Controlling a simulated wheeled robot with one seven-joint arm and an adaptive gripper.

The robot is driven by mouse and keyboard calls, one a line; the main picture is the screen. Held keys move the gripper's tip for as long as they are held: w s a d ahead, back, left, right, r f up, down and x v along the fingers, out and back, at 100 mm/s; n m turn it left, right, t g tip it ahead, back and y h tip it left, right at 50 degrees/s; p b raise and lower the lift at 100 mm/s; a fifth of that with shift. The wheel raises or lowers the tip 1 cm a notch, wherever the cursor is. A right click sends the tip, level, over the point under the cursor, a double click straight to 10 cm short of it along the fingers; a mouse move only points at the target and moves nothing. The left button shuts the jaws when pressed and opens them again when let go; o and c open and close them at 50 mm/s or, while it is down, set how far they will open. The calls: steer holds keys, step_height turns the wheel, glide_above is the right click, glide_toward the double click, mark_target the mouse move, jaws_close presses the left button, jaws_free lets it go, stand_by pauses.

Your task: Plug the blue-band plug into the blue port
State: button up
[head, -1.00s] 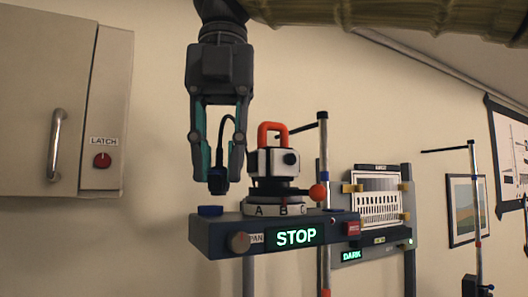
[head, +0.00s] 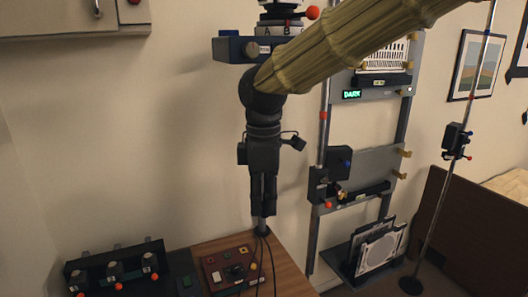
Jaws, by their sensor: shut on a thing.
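My gripper (head: 263,212) points straight down, with its fingers close together above the back of the wooden bench. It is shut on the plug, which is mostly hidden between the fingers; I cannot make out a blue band. Thin dark cables (head: 271,265) run down from below the fingertips across the bench. I cannot clearly identify the blue port. A small blue piece (head: 230,33) shows on the left end of the shelf unit (head: 262,50) at the top, well above the gripper.
The wooden bench (head: 295,283) carries a dark red panel (head: 217,277) with coloured buttons. A dark rack (head: 115,268) with several knobs stands to its left. A rail frame (head: 400,125) with a dark box (head: 339,160) stands right of the gripper. A thin pole (head: 448,170) stands farther right.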

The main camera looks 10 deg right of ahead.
steer(key=w+d+f+m+b, duration=0.1)
steer(key=d+f+m, duration=0.3)
steer(key=f, duration=0.9)
steer(key=w+d+f+m+b, duration=0.2)
steer(key=w+d+f+m, duration=0.2)
steer(key=f, duration=0.9)
steer(key=w+d+f+m+b, duration=0.1)
steer(key=d+f+m, duration=0.3)
steer(key=f+m, duration=0.5)
step_height(320, 180, down, 5)
steer(key=shift+w, duration=0.65)
